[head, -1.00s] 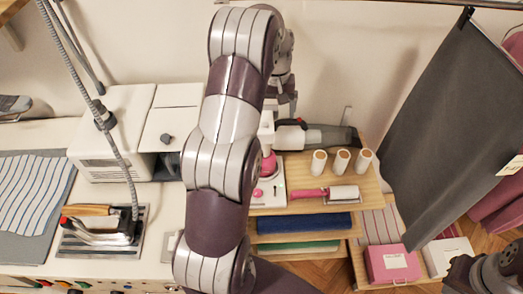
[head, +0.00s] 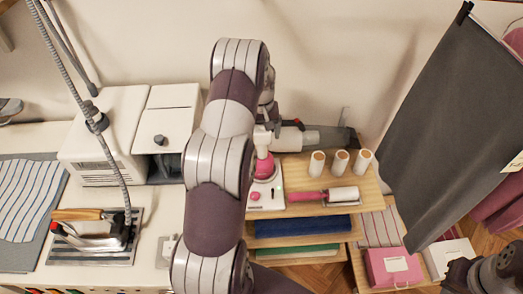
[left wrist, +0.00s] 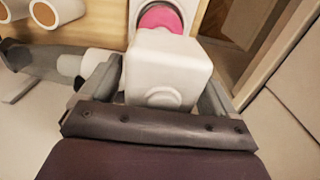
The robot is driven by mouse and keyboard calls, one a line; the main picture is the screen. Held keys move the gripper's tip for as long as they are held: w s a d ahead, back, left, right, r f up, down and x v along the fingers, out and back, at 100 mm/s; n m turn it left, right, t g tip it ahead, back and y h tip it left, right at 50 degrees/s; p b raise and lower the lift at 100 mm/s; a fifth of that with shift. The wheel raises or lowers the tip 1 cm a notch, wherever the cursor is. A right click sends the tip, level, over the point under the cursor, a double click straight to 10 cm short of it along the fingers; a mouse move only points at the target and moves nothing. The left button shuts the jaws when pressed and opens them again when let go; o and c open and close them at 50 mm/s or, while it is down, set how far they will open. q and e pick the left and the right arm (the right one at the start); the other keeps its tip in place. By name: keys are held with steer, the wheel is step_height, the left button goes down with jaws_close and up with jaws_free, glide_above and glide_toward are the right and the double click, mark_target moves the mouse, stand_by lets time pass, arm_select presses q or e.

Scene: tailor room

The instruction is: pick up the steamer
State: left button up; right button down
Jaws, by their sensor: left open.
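The steamer is white and pink and stands on its white base on the wooden shelf. In the head view its pink part (head: 264,168) shows just right of my left arm, which hides some of it. In the left wrist view the steamer's white head (left wrist: 170,62) is between the two fingers of my left gripper (left wrist: 160,84), with pink behind it. The fingers are open, one on each side of the white head. Whether either finger touches it I cannot tell. In the head view my left gripper (head: 270,122) is above the pink part. My right gripper is not seen; only part of my right arm shows at bottom right.
Three white rolls (head: 341,162) and a pink-handled lint roller (head: 328,196) are right of the steamer. A grey handheld vacuum (head: 325,138) lies behind. An iron (head: 95,232) sits on the left table. Grey cloth (head: 430,130) hangs at right. Folded cloths are on the shelves below.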

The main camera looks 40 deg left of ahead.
arm_select(q)
steer(key=shift+w+f, duration=0.1)
steer(key=shift+w, duration=0.05)
steer(key=c, duration=0.7)
jaws_close()
steer(key=shift+w+a, duration=0.1)
